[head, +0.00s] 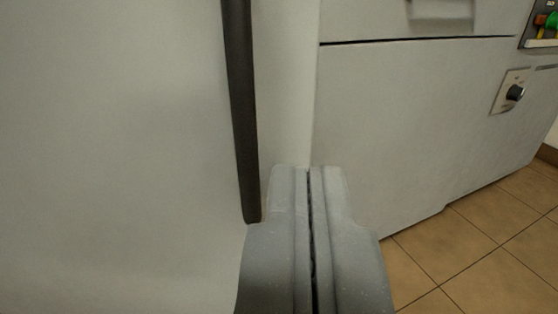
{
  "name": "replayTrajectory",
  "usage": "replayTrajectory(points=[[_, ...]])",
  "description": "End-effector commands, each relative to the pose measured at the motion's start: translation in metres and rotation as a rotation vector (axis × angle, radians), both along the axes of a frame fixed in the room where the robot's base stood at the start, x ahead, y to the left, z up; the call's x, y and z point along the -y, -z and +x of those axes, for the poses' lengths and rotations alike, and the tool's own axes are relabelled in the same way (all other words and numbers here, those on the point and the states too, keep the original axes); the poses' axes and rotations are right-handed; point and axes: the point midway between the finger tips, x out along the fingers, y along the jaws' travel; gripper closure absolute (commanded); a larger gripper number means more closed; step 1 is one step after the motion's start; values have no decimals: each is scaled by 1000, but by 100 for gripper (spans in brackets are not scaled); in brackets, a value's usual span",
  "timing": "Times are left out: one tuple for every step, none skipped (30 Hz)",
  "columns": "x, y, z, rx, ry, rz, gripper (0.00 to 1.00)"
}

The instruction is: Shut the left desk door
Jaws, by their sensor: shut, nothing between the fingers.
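A large pale grey panel (110,150) fills the left of the head view, very close to the camera. It looks like the desk door, but its outer edges lie out of view. Whether the fingers touch the panel cannot be told. The gripper hides the lower part of this area.
A grey cabinet front (400,130) stands to the right, with a rotary switch (514,93) on a plate. Green and orange parts (548,25) show at the top right corner. Tan tiled floor (490,255) is clear at the lower right.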

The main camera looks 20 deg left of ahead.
Motion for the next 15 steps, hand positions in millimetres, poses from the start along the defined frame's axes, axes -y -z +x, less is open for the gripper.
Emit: replayTrajectory(points=[[0,0,0,0,0,0,100],[0,0,0,0,0,0,100],[0,0,0,0,1,0,100],[1,0,1,-1,3,0,100],[2,-1,2,-2,8,0,100],[4,-2,4,-6,19,1,100],[7,-3,7,-10,33,3,100],[11,-5,11,-15,50,5,100],[18,-8,17,-25,79,9,100],[24,-9,21,-40,106,14,100],[31,-12,27,-51,136,22,100],[40,-17,34,-71,179,35,100],[47,-20,38,-88,213,48,100],[55,-22,42,-108,248,63,100],[63,-26,47,-133,292,87,100]])
